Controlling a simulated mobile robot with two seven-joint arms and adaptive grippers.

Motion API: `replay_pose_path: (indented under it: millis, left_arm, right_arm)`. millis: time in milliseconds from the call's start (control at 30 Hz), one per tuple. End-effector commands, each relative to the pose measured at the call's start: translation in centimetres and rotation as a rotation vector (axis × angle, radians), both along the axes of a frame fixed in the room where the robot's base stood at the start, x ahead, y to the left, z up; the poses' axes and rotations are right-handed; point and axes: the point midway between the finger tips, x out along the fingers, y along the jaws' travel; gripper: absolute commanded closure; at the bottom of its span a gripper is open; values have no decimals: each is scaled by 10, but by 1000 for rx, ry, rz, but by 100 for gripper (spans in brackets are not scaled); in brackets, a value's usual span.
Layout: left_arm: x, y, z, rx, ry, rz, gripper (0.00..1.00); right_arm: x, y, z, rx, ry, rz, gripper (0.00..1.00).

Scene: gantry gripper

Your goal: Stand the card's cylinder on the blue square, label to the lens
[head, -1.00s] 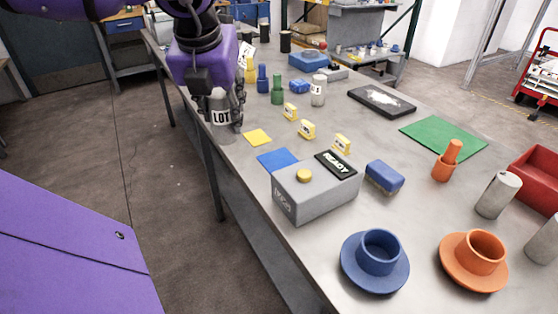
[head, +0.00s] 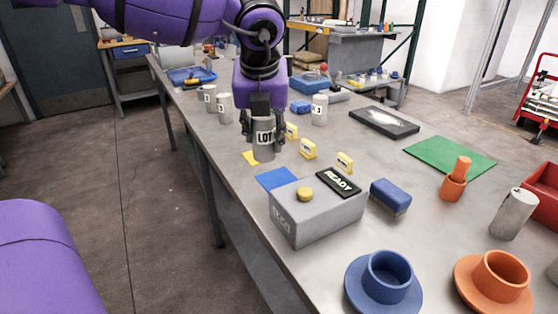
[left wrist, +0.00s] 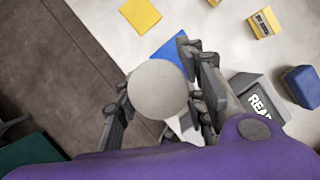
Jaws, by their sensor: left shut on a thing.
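My left gripper (head: 263,128) is shut on a grey cylinder (head: 263,153), upright, with its "LOT" label facing the head camera. The cylinder is just behind the blue square (head: 277,179); I cannot tell whether its base touches the table. In the left wrist view the cylinder's round top (left wrist: 162,89) is between my fingers, and the blue square (left wrist: 172,52) shows partly past it. Other grey cylinders (head: 225,107) (head: 319,110) stand farther back. I cannot make out a card or a lens. My right gripper is not in view.
A grey box (head: 316,218) with a yellow button and a "READY" sign (head: 338,183) stands right beside the blue square. A yellow square (head: 249,158) is partly hidden behind the cylinder. Several small yellow blocks (head: 307,149) and a blue block (head: 390,196) are to the right.

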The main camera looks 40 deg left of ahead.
Motion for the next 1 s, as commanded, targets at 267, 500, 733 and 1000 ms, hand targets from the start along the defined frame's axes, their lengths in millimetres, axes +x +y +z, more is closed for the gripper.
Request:
replay_pose_path:
  millis: [267,500,733,1000]
  left_arm:
    - [29,-6,-38,3,3,1,100]
    - [38,-8,-48,1,1,0,100]
    - [40,-9,-77,-1,3,-1,100]
    - [40,-9,-80,-1,-1,-1,100]
  right_arm:
    - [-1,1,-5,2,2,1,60]
    - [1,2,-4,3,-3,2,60]
    - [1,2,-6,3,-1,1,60]
    - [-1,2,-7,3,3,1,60]
